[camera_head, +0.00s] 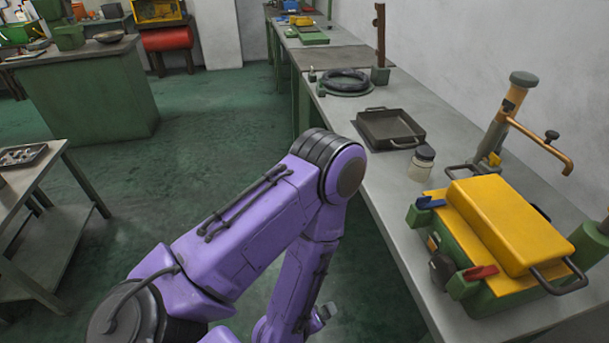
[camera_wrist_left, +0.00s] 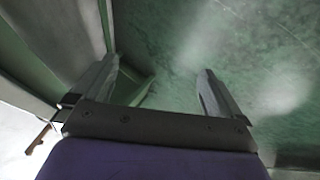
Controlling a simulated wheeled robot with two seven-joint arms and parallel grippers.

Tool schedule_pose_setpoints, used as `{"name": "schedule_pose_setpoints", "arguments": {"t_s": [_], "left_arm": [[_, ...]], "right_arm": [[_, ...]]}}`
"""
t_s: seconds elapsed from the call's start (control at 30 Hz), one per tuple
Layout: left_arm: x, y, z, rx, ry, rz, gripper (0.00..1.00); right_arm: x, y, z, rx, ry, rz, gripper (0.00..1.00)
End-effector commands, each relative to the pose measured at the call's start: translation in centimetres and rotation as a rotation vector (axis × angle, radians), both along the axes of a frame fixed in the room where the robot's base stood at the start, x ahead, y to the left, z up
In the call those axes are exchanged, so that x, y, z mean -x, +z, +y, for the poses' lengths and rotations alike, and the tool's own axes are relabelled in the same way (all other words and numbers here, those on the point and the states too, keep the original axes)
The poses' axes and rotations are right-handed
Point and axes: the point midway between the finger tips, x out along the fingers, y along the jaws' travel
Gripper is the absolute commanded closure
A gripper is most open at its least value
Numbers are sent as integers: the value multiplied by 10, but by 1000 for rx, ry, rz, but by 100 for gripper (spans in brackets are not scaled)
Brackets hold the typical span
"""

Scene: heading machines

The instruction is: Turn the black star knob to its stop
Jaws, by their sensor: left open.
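A dark, lobed knob (camera_head: 443,270) sits on the side of the green and yellow machine (camera_head: 505,225) at the right, facing the aisle. A smaller black knob (camera_head: 551,136) stands on the bent copper-coloured pipe (camera_head: 540,142) behind the machine. I cannot tell for sure which is the star knob. My left arm (camera_head: 240,225) rises from the bottom and bends down beside the bench. My left gripper (camera_wrist_left: 160,66) is open and empty in the left wrist view, over green floor, with no knob between its fingers. My right gripper is not in view.
The long grey bench (camera_head: 390,210) carries a dark tray (camera_head: 390,128), a jar (camera_head: 421,163) and a black ring (camera_head: 346,80). A low table (camera_head: 45,190) stands left; the floor between is clear.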

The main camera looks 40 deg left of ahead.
Motion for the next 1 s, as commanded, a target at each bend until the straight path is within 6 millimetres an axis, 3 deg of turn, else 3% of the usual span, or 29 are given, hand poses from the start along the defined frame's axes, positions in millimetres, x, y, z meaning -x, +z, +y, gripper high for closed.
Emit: {"name": "schedule_pose_setpoints", "arguments": {"t_s": [0.2, 0.77, 0.9, 1.0], "left_arm": [[12, -18, 13, -79, -52, 59, 0], [13, -18, 14, -87, -57, 65, 0], [5, -5, 15, -81, -46, 44, 0], [-17, 16, 6, -38, -16, -7, 0]], "right_arm": [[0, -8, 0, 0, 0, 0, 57], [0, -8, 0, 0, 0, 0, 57], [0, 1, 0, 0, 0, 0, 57], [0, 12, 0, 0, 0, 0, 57]]}}
